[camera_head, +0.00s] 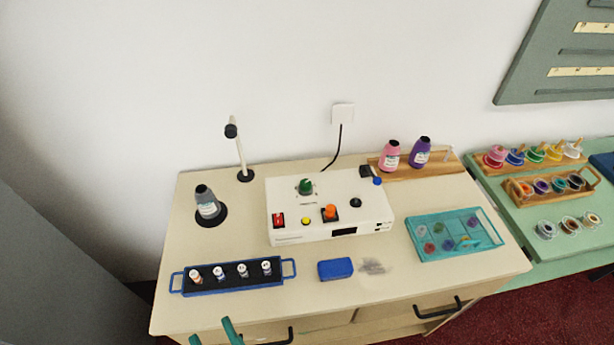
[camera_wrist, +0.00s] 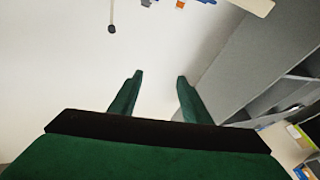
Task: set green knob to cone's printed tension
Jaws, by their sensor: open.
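The green knob (camera_head: 305,186) sits on the top panel of the white machine (camera_head: 290,238) in the middle of the counter. A dark grey cone (camera_head: 206,200) with a printed white label stands on a black round base at the left; the label is too small to read. A pink cone (camera_head: 391,155) and a purple cone (camera_head: 420,152) stand on a wooden rack at the back right. My gripper (camera_head: 213,335) shows at the bottom edge of the head view, well short of the machine. In the wrist view my gripper (camera_wrist: 158,76) is open and empty.
A blue tray (camera_head: 176,284) with several small spools lies front left, and a blue box (camera_head: 335,269) front middle. A teal tray (camera_head: 413,238) lies at the right. A green side table (camera_head: 545,262) adjoins at right.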

